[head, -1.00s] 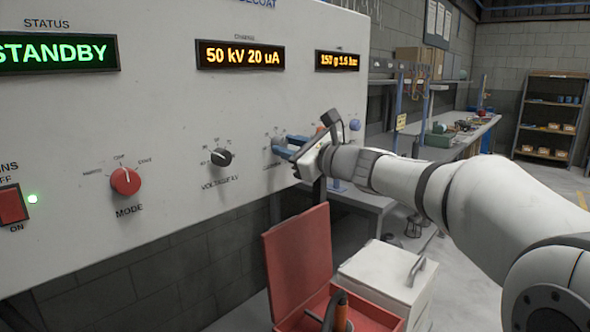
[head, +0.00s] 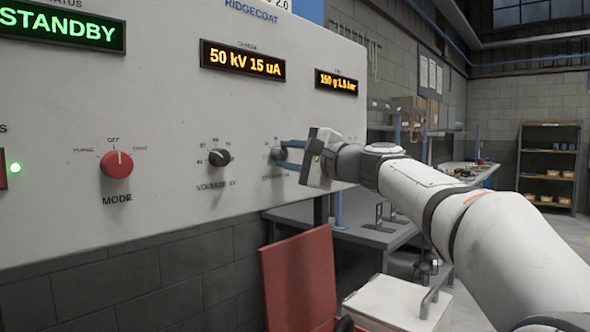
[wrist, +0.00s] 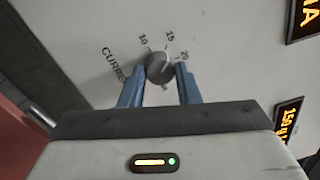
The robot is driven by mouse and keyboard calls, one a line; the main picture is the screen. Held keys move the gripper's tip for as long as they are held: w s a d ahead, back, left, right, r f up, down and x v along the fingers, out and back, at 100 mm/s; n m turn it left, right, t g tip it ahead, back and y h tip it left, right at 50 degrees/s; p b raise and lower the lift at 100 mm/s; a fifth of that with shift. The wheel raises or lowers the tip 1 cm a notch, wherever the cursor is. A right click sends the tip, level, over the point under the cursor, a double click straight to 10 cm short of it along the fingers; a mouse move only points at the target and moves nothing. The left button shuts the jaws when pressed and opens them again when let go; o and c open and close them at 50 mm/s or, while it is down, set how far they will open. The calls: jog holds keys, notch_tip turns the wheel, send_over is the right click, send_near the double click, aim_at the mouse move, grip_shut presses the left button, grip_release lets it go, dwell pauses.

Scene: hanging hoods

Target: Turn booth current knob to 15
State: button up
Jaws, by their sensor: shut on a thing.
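The booth current knob (wrist: 158,66) is a small grey knob on the pale panel, with 10, 15 and 20 printed around it in the wrist view. In the head view the knob (head: 277,154) is at the panel's lower right. My gripper (wrist: 159,78) has its blue fingers on either side of the knob and is shut on it. In the head view my gripper (head: 285,155) reaches it from the right and covers part of it. The charge display (head: 242,61) reads 50 kV 15 uA. I cannot clearly make out the knob's pointer.
The black voltage knob (head: 219,157) is just left of the current knob. The red mode knob (head: 116,164) is farther left, by OFF. The status display (head: 62,27) reads STANDBY. A red box lid (head: 300,280) and a white box (head: 400,298) stand below.

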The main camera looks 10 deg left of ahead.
jog(key=shift+a+n+b, duration=0.1)
jog(key=shift+n+b, duration=0.35)
jog(key=shift+n, duration=0.25)
jog(key=shift+r, duration=0.15)
jog(key=o, duration=0.7)
jog(key=shift+a, duration=0.15)
jog(key=shift+o, duration=1.3)
jog(key=shift+d, duration=0.2)
jog(key=v, duration=0.7)
jog(key=shift+s+d, duration=0.2)
jog(key=shift+d, duration=0.05)
jog(key=shift+d, duration=0.1)
